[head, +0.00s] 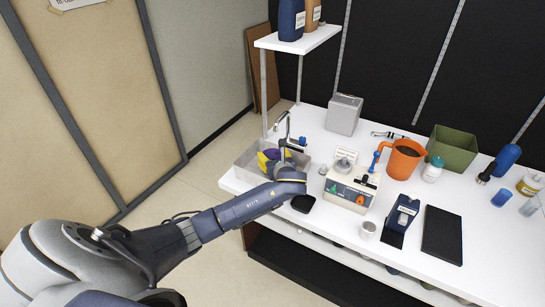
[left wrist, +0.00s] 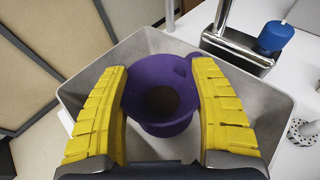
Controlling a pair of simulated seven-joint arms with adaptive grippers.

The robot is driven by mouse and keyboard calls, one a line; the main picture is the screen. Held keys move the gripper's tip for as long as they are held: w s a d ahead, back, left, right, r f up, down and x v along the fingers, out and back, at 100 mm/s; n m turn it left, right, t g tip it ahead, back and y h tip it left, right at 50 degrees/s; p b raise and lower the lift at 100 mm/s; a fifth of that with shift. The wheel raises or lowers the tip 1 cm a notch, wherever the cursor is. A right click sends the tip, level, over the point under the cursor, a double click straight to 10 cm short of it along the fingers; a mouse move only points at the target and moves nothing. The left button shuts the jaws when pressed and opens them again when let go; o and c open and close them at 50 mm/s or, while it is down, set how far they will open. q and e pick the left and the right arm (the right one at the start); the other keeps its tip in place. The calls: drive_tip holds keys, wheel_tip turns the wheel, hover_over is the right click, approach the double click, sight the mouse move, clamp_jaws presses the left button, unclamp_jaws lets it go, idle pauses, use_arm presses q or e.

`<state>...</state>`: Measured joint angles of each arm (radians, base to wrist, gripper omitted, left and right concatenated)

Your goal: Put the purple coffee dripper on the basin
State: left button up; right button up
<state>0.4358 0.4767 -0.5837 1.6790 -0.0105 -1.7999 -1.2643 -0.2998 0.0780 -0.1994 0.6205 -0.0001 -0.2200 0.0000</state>
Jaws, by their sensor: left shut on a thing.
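The purple coffee dripper (left wrist: 160,117) is between the yellow fingers of my left gripper (left wrist: 162,70), which is shut on it. In the left wrist view I look down into its round opening. The grey rectangular basin (left wrist: 76,92) lies under and around it in that view. In the head view the basin (head: 243,161) stands at the left end of the white counter, below the tap. My left gripper (head: 266,161) and the dripper (head: 271,154) are over or within it there. Whether the dripper touches the basin floor is hidden. My right gripper is not in view.
The tap (head: 287,135) rises behind the basin, close to my gripper.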

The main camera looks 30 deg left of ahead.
use_arm(q)
drive_tip(key=shift+f, duration=0.6)
drive_tip(key=o, duration=1.3)
drive_tip(key=shift+s+d+f, duration=0.1)
drive_tip(key=shift+f, duration=0.1)
drive_tip(key=shift+c, duration=0.2)
drive_tip(key=shift+r, duration=0.55)
drive_tip(key=v, duration=1.2)
drive_tip(key=shift+r, duration=0.3)
